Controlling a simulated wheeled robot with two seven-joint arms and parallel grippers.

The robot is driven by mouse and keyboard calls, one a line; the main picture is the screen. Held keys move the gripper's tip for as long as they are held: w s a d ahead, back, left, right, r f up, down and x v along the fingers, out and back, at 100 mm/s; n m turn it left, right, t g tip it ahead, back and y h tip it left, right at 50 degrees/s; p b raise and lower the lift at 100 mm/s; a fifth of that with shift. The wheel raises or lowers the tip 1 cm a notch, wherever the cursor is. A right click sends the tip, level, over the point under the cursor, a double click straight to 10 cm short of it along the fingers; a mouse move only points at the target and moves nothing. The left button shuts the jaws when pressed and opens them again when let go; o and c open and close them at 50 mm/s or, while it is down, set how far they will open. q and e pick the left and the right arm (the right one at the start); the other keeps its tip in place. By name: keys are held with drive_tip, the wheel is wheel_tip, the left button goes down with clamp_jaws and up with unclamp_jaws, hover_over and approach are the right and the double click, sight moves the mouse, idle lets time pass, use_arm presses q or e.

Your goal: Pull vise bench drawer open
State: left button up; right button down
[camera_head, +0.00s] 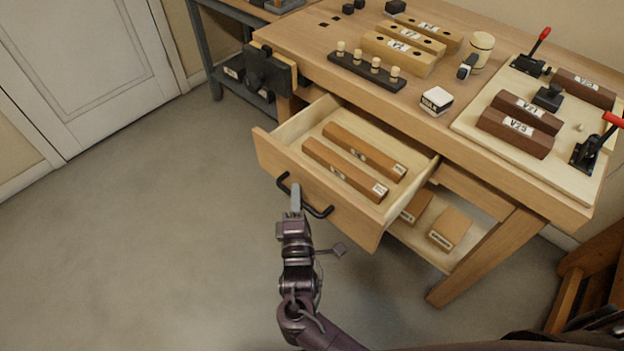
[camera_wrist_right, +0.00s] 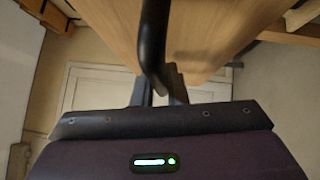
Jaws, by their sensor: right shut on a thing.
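The wooden drawer (camera_head: 318,219) of the vise bench (camera_head: 440,135) stands pulled well out, with two long labelled wooden blocks (camera_head: 345,170) lying inside it. A black bar handle (camera_head: 319,211) runs across its front. My right gripper (camera_head: 296,194) is at the handle, near its middle, and is shut on it. In the right wrist view the handle (camera_wrist_right: 152,45) passes between the fingers (camera_wrist_right: 158,92), in front of the drawer front (camera_wrist_right: 205,35). My left gripper is not in view.
A lower shelf (camera_head: 415,232) with blocks is under the bench. Blocks, pegs and red-handled clamps (camera_head: 590,150) stand on top. The floor (camera_head: 150,240) in front and left is clear.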

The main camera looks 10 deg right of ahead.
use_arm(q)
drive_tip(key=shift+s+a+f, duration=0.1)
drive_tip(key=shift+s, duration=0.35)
use_arm(e)
drive_tip(key=shift+s+a+f, duration=0.1)
drive_tip(key=shift+s+a, duration=0.6)
drive_tip(key=shift+a, duration=0.2)
drive_tip(key=c, duration=1.5)
unclamp_jaws()
drive_tip(key=shift+o, duration=0.2)
drive_tip(key=s, duration=0.7)
drive_tip(key=shift+s+a+f, duration=0.35)
drive_tip(key=shift+a+f, duration=0.05)
drive_tip(key=shift+f, duration=0.05)
